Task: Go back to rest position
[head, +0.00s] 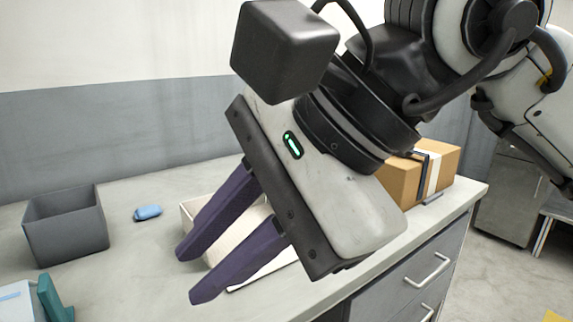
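My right gripper (192,275) is large in the middle of the head view, above the counter. Its two dark purple fingers point down and to the left. They are spread apart with nothing between them. My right arm reaches in from the upper right. My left gripper is not in the head view.
A grey open bin (66,228) and a blue object (147,212) stand on the counter (150,265) at left. A cream tray (190,212) is partly hidden behind my fingers. A cardboard box (440,165) sits at the right. A teal item (55,300) is at lower left.

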